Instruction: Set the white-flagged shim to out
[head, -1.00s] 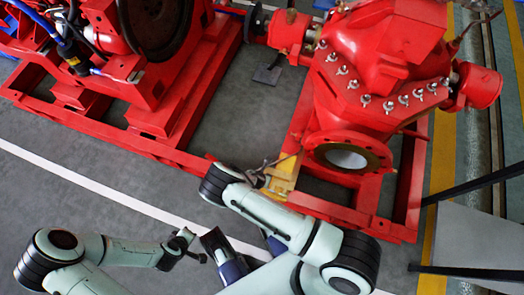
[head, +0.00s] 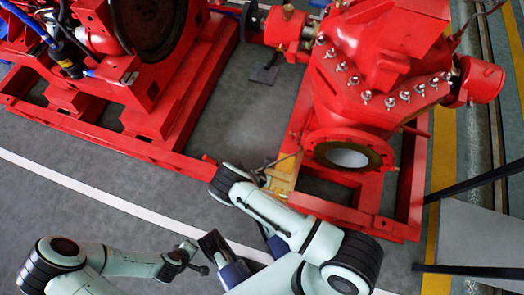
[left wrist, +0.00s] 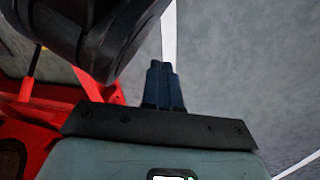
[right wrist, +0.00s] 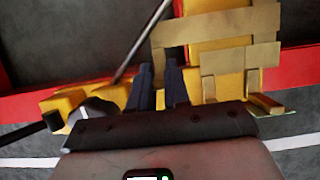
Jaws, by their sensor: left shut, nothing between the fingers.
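My right gripper (right wrist: 158,72) points at a yellow block with tan plates (right wrist: 215,55) in the right wrist view. In the head view, my right gripper (head: 260,178) is at the yellow piece (head: 283,180) on the red pump base's near corner. I cannot make out the white-flagged shim. My left gripper (left wrist: 162,72) is shut and empty over the floor.
The red pump (head: 380,60) stands on its red frame (head: 413,190). The red engine skid (head: 165,145) is at the left. A thin dark rod (right wrist: 142,40) slants close to the right fingers. Grey floor (head: 110,165) is open in front.

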